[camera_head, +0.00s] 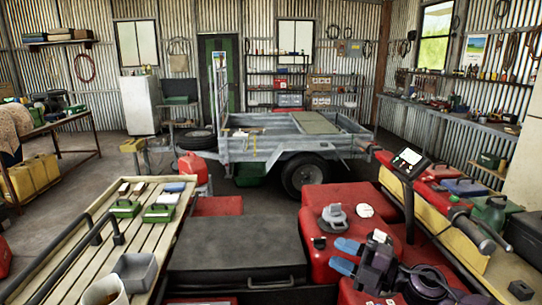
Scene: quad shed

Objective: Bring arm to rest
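My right gripper (337,255) is at the lower right of the head view, above the red bodywork (330,205) of the quad. Its two blue fingers point left and stand apart, with a gap and nothing visible between them. My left gripper does not show in the head view.
A grey cap-like part (333,217) sits on the red bodywork just beyond the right gripper. The black seat (235,245) lies left of it. A slatted wooden rack (95,275) holds green boxes, a grey bin (135,271) and a cup. A handlebar (470,230) is at right; a trailer (270,145) stands behind.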

